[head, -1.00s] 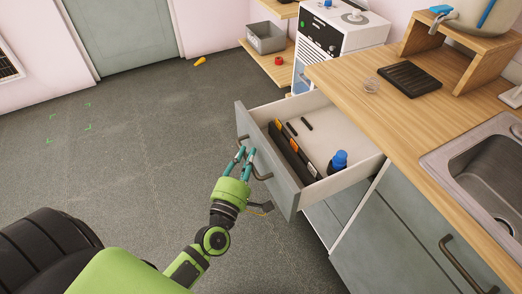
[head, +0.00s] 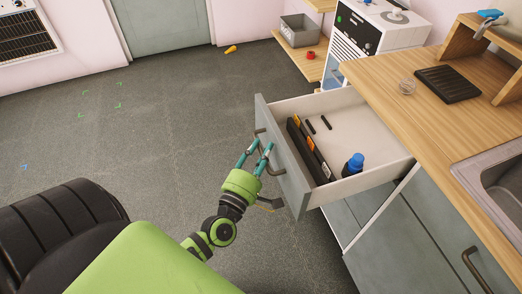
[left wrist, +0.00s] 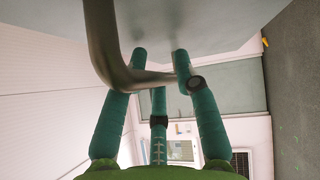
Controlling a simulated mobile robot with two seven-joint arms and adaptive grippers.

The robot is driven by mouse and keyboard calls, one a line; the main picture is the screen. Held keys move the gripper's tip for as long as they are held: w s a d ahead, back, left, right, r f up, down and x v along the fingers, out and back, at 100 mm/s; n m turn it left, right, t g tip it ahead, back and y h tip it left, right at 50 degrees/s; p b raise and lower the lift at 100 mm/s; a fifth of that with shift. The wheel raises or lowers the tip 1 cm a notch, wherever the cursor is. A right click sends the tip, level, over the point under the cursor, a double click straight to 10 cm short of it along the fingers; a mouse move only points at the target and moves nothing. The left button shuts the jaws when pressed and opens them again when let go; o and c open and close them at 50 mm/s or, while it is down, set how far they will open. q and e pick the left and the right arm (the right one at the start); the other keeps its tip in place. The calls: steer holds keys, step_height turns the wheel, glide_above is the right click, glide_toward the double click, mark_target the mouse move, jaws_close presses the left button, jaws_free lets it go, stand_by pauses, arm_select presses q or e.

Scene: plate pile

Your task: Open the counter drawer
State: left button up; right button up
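The counter drawer (head: 366,161) is pulled well out from under the wooden counter in the head view, with its inside showing. Its grey front carries a bronze bar handle (head: 273,165). My left gripper (head: 262,147) is at this handle, its teal fingers apart. In the left wrist view the handle (left wrist: 104,48) crosses close in front of the fingers (left wrist: 159,58), which reach toward the drawer front. Whether the fingers touch the handle is hard to tell. My right gripper is not in view.
In the drawer lie a blue-capped bottle (head: 352,166), a dark divider (head: 309,152) and small black items. A sink (head: 495,185) and a black rack (head: 447,84) are on the counter. A grey bin (head: 299,30) is on a shelf behind.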

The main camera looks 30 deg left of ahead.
arm_select(q)
steer(key=shift+s, duration=0.1)
steer(key=s+d+f, duration=0.1)
steer(key=s, duration=1)
steer(key=shift+s+d+f, duration=0.3)
steer(key=s+d+f+m+g+h+p, duration=0.15)
steer(key=f+m+g, duration=0.25)
steer(key=f+m, duration=0.55)
steer(key=s+d+f+m+g+h+p, duration=0.1)
steer(key=s+d+f+m+g+h, duration=0.2)
steer(key=f, duration=1.2)
steer(key=s+a+f+m+g+y+p, duration=0.1)
steer(key=s+a+f+m+g+p, duration=0.1)
steer(key=s+f+m+g, duration=0.9)
steer(key=s+a+f, duration=0.1)
steer(key=s+f, duration=0.5)
steer(key=s, duration=0.2)
steer(key=shift+s+f+y, duration=0.15)
steer(key=shift+s+y, duration=0.05)
steer(key=shift+y, duration=0.15)
